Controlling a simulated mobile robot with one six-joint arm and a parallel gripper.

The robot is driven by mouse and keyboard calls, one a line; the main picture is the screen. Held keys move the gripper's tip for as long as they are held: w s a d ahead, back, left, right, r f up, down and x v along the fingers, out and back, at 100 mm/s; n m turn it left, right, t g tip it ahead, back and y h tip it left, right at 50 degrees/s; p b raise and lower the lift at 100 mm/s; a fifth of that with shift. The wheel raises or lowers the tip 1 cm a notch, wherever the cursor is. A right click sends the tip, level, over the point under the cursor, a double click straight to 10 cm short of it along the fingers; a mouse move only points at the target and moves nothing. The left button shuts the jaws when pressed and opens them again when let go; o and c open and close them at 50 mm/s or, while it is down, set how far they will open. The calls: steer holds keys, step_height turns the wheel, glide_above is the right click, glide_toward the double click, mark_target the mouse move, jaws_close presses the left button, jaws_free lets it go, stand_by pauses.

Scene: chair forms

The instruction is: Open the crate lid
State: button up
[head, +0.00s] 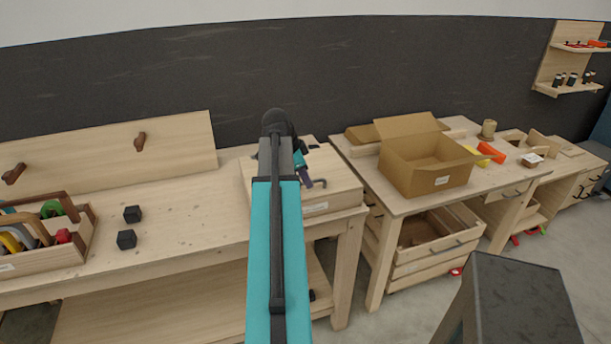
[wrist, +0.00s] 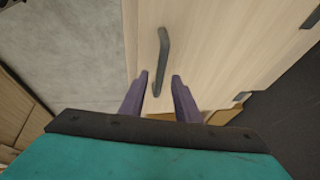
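The pale wooden crate (head: 318,209) stands at the right end of the left bench, partly hidden behind my arm. Its flat lid (head: 337,170) looks closed. In the wrist view the lid (wrist: 215,45) fills the upper middle, with a dark bar handle (wrist: 162,50) near its left edge. My gripper (wrist: 160,75) is open, its two purple fingers apart with nothing between the tips. The handle's lower end shows just ahead of the gap between the tips. I cannot tell whether they touch the lid. In the head view the gripper (head: 306,180) is over the lid.
Two black cubes (head: 127,239) and a tote of tools (head: 45,259) are on the bench to the left. An open cardboard box (head: 452,176) stands on the right table. A pegged board (head: 95,158) leans at the back. The bench between cubes and crate is clear.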

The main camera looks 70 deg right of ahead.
steer(key=shift+d+f, duration=0.1)
steer(key=shift+f, duration=0.2)
